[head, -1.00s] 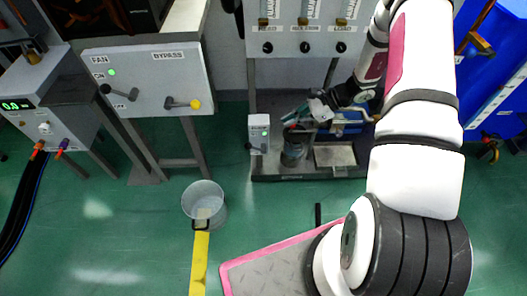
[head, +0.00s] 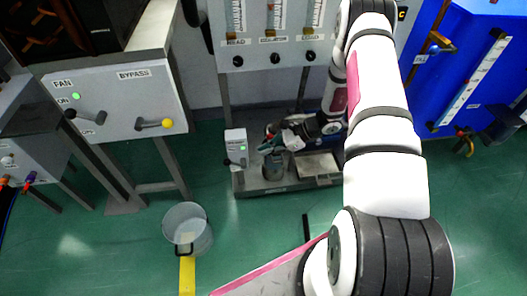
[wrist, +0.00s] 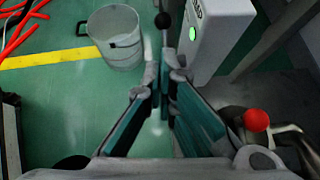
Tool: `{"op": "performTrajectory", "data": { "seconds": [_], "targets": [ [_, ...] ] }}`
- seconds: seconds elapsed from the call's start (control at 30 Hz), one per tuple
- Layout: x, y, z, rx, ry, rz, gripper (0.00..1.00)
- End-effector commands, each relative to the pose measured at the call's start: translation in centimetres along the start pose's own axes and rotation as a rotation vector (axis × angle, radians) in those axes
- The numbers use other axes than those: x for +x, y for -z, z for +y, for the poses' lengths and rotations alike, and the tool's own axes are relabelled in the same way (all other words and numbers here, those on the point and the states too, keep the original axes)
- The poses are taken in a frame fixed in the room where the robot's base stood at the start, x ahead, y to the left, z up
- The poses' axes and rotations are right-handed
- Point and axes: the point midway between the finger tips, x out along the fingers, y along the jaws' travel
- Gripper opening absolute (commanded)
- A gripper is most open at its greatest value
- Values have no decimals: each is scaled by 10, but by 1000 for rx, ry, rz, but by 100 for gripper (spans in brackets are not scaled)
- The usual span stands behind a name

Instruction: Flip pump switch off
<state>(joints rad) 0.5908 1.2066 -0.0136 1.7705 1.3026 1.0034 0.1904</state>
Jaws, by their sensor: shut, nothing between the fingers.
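The pump switch box (head: 236,147) is a small grey box with a lit green light, standing at the left end of the low pump frame. Its black-knobbed lever (head: 228,162) shows at the lower left of the box. In the wrist view the box (wrist: 215,35) is at the upper right, and the black knob (wrist: 162,20) is just beyond my fingertips. My gripper (head: 268,147) is right of the box in the head view. In the wrist view my gripper (wrist: 160,88) has its fingertips together and empty. Whether they touch the lever cannot be told.
A clear bucket (head: 187,230) stands on the floor near a yellow strip (head: 187,275). The FAN and BYPASS panel (head: 120,105) is at the left, and a gauge panel (head: 275,60) is behind. A red knob (wrist: 256,120) is right of my fingers. Blue cabinet (head: 465,75) at right.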

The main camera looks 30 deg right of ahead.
Motion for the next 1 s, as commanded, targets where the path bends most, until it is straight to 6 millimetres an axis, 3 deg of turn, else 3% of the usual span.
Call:
{"op": "performTrajectory", "data": {
  "seconds": [0.2,0.5,0.7,1.0],
  "targets": [
    [47,2,1,-1,-4,-1,0],
    [96,-4,1,-3,-3,0,0],
    [110,-9,1,-2,-2,0,0],
    [111,-10,0,-1,-1,0,0]
  ]
}}
